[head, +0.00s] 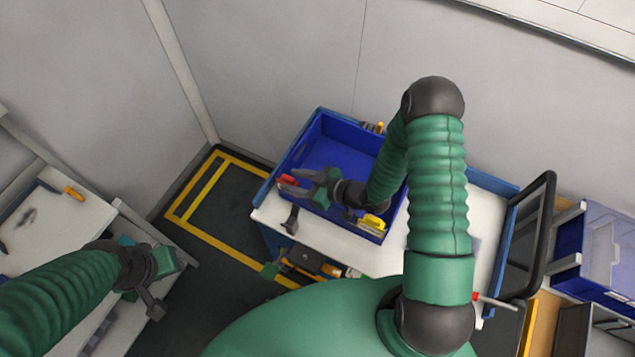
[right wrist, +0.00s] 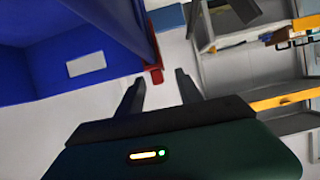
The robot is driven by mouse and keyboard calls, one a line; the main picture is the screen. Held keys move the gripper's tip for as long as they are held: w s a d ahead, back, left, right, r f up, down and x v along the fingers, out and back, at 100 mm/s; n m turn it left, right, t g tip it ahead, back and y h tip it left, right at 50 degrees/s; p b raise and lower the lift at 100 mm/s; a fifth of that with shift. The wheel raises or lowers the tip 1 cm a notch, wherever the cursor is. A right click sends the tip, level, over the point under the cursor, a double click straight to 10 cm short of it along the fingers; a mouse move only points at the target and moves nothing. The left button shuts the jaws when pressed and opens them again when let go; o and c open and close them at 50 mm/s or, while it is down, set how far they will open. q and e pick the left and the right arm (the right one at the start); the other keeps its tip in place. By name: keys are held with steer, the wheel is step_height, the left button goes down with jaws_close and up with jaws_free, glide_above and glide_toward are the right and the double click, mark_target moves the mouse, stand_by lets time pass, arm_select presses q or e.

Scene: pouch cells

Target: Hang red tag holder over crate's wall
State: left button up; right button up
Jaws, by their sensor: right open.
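The red tag holder (head: 287,180) is at the left wall of the blue crate (head: 315,135), near its front left corner. In the right wrist view the red holder (right wrist: 155,73) sits upright against the crate's wall edge (right wrist: 135,30) and appears to hang over it. My right gripper (head: 296,198) is open and empty beside the holder. In the right wrist view its fingers (right wrist: 160,95) are apart, with the holder just beyond the tips. My left gripper (head: 166,283) is far to the left, away from the crate; its jaw opening is unclear.
The crate stands on a white-topped table (head: 271,214). A yellow item (head: 373,221) is at the crate's front wall. A bench (head: 60,215) stands at left, with open floor between.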

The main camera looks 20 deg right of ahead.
steer(key=b+v, duration=0.1)
steer(key=v, duration=1.5)
steer(key=shift+s+d+b, duration=0.25)
steer(key=shift+d+b, duration=0.05)
steer(key=shift+d, duration=0.1)
steer(key=w+d+m+g+h, duration=0.2)
steer(key=w+d+g+h, duration=0.1)
steer(key=w+d+h, duration=0.3)
steer(key=s+a+r+m+g+h, duration=0.2)
steer(key=s+a+r+m+g, duration=0.2)
steer(key=s+a, duration=0.5)
steer(key=shift+a+r+m+g, duration=0.35)
steer(key=shift+a+m+g, duration=0.15)
steer(key=shift+a+m, duration=0.25)
